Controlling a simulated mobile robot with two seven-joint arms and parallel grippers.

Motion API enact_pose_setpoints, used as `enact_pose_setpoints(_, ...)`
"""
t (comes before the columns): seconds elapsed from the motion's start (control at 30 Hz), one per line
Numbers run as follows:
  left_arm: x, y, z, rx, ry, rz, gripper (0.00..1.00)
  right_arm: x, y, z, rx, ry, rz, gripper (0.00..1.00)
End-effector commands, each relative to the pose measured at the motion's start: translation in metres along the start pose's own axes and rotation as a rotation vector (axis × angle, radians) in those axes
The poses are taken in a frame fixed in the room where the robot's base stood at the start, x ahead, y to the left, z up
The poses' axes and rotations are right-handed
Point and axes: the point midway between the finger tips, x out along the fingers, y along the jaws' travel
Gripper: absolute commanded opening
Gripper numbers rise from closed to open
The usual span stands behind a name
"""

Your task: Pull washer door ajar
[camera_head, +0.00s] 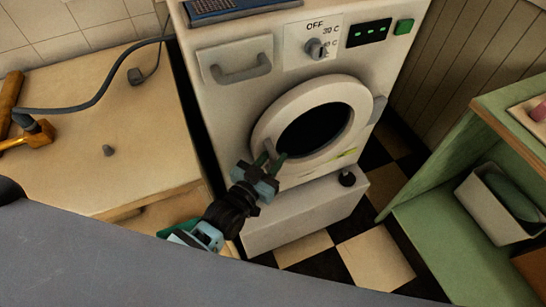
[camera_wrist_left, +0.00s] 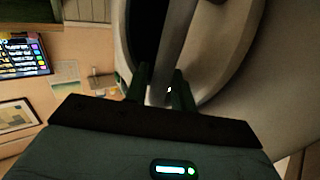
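The white washer (camera_head: 225,110) stands in the middle of the head view. Its round washer door (camera_head: 268,122) has a pale ring around dark glass, and a grey piece sits at the ring's right side. My left gripper (camera_head: 275,154) is at the door's lower-left rim. My right gripper is not in view.
A green shelf (camera_head: 430,220) holding a white bin (camera_head: 485,210) stands at the right. Checkered floor (camera_head: 375,258) is free between washer and shelf.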

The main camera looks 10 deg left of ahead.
Motion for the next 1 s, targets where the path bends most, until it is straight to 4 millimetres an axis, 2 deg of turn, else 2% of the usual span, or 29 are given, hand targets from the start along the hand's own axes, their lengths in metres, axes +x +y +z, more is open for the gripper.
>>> enact_pose_setpoints(0.2,0.0002,0.0001,0.0002,-0.001,0.0,0.0,0.25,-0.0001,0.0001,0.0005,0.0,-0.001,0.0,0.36)
enact_pose_setpoints(0.4,0.0001,0.0,0.0001,-0.001,0.0,0.0,0.0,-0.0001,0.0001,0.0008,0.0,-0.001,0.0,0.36)
enact_pose_setpoints(1.0,-0.0057,0.0032,-0.0005,-0.004,0.001,-0.015,0.0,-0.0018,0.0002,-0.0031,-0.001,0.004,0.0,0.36)
